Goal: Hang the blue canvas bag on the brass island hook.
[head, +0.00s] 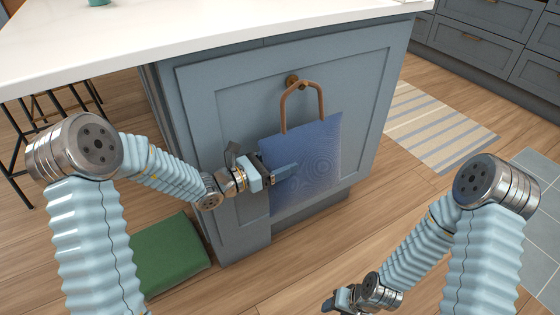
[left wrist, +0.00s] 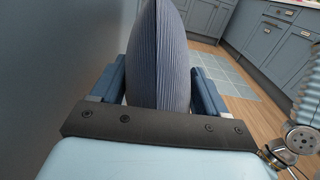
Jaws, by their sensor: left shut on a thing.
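The blue canvas bag (head: 312,165) is upright against the grey-blue panel at the end of the island, its brown handle loop (head: 284,106) standing up. The brass hook (head: 292,81) is on the upper part of the panel. The top of the handle reaches the hook and overlaps it; I cannot tell whether the loop is over it. My left gripper (head: 284,173) is at the bag's left edge, shut on the bag. In the left wrist view the bag (left wrist: 160,60) stands between the two fingers. My right gripper (head: 340,300) is low at the bottom, away from the bag; its fingers are unclear.
The white island top (head: 200,32) overhangs the panel. A green cushion (head: 168,255) lies on the floor at left, below a dark stool frame (head: 50,120). A striped rug (head: 435,125) lies to the right. Floor in front of the panel is clear.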

